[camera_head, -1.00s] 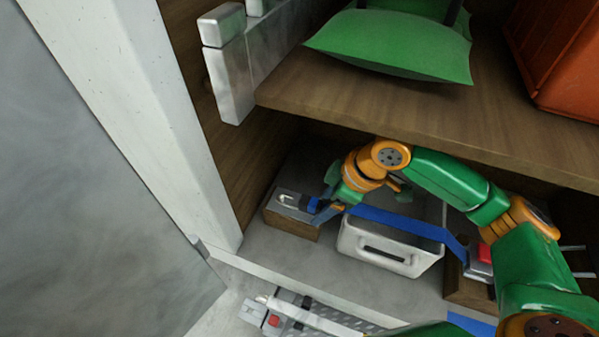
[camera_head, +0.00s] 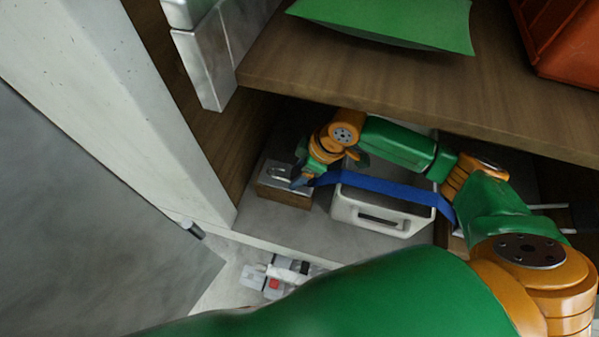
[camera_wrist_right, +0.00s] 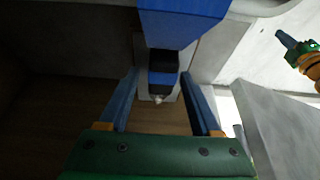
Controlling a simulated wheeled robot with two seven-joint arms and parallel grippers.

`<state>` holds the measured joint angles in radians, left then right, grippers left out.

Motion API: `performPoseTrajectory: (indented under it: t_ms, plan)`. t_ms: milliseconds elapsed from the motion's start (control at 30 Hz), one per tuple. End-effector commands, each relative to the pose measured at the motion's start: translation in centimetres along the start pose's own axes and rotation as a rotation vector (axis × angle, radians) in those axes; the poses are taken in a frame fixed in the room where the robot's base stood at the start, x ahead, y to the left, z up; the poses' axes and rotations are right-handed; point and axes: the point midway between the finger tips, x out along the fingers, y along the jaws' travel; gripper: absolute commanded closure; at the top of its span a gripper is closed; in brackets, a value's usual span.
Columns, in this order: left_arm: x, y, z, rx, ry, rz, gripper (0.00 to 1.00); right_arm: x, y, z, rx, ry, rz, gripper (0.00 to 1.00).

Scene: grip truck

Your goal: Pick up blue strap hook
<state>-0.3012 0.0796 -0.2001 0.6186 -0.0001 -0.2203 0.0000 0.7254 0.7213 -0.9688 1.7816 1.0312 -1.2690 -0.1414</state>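The blue strap (camera_head: 385,187) runs across the front of a white box to a hook (camera_head: 279,173) on a metal-topped wooden block (camera_head: 284,196) at the left. My right gripper (camera_head: 301,179) is over the strap's hook end. In the right wrist view, its two blue fingers (camera_wrist_right: 160,103) are apart, with the strap (camera_wrist_right: 180,25) and its dark end piece (camera_wrist_right: 163,72) between them. A gap shows on both sides. The hook tip (camera_wrist_right: 158,99) is small and partly hidden. My left gripper (camera_wrist_right: 284,41) seems to show at the wrist view's upper right, too small to judge.
The white box (camera_head: 382,213) stands right of the block. A wooden shelf (camera_head: 400,95) hangs above, bearing a green cushion (camera_head: 400,22) and an orange crate (camera_head: 565,45). A pale post (camera_head: 130,110) bounds the left. A latch-like item (camera_head: 272,277) lies below the ledge.

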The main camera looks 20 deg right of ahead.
Motion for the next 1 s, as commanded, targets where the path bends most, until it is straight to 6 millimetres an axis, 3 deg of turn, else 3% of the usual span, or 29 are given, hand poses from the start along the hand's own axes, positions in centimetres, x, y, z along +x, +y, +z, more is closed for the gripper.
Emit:
performPoseTrajectory:
  t_ms: [33, 200, 233, 633, 1000]
  plan:
    - [0.0, 0.0, 0.0, 0.0, 0.001, 0.0, 1.0, 0.0, 0.0, 0.0, 0.0, 0.0, 0.0, 0.52]
    - [0.0, 0.0, -0.1, 0.0, 0.002, 0.0, 1.0, 0.0, 0.0, 0.0, 0.0, 0.0, 0.0, 0.98]
    - [0.0, 0.0, -0.1, 0.0, 0.002, 0.0, 1.0, 0.0, 0.0, 0.0, 0.0, 0.0, 0.0, 1.0]
    - [-0.3, 0.0, -0.2, 0.0, 0.004, 0.0, 1.0, -0.5, 0.1, -0.2, 0.001, 0.001, 0.001, 1.0]
    - [-0.9, 0.0, -0.3, 0.0, 0.004, 0.0, 1.0, -3.3, 1.0, -1.9, 0.012, 0.003, 0.005, 1.0]
